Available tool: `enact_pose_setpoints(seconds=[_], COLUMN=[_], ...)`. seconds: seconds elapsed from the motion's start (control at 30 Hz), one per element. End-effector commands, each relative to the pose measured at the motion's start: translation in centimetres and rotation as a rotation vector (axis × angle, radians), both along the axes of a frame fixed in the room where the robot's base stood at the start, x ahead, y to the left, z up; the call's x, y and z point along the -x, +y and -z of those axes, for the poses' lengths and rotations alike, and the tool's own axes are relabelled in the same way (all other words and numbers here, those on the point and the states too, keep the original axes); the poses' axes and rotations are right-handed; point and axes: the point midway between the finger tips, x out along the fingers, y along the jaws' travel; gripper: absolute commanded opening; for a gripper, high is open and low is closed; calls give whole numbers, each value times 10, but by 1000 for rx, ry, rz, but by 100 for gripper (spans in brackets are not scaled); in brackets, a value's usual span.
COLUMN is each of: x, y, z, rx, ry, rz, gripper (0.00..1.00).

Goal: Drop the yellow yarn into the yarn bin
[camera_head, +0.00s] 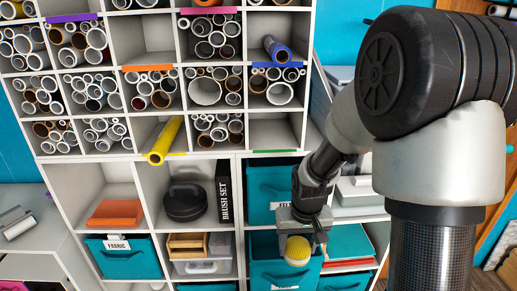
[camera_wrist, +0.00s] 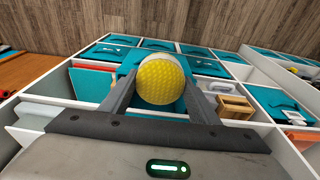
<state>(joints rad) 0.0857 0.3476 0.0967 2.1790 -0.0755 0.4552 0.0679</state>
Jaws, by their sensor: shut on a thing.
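The yellow yarn (camera_head: 297,251) is a round, textured ball. My gripper (camera_head: 299,238) is shut on it, pointing down in front of the shelf unit. In the wrist view the yarn (camera_wrist: 160,80) sits between the two grey fingers of my gripper (camera_wrist: 160,88), and its far side shows a pale patch. A teal bin (camera_head: 268,277) stands pulled out below and behind the yarn, with a label at its lower front too cut off to read. In the wrist view teal bin wall (camera_wrist: 133,60) shows around the yarn. The bin's inside is mostly hidden.
A teal FELT bin (camera_head: 262,187) sits one shelf above. A folded teal stack (camera_head: 346,244) lies to the right, and a compartment with a wooden box (camera_head: 187,246) is to the left. A yellow roll (camera_head: 165,140) juts out from the shelf unit.

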Motion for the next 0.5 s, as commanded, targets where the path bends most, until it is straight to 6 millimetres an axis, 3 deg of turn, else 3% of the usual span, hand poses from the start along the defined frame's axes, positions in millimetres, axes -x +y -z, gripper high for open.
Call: enact_pose_setpoints(seconds=[0.03,0.23,0.4,0.5], x=[-9,-67,-114,-132], y=[0,0,0,0], z=[13,46,60,61], rx=[0,-1,0,0], ry=[-17,-127,-222,-259], rz=[0,0,0,0], gripper=[33,33,33,33])
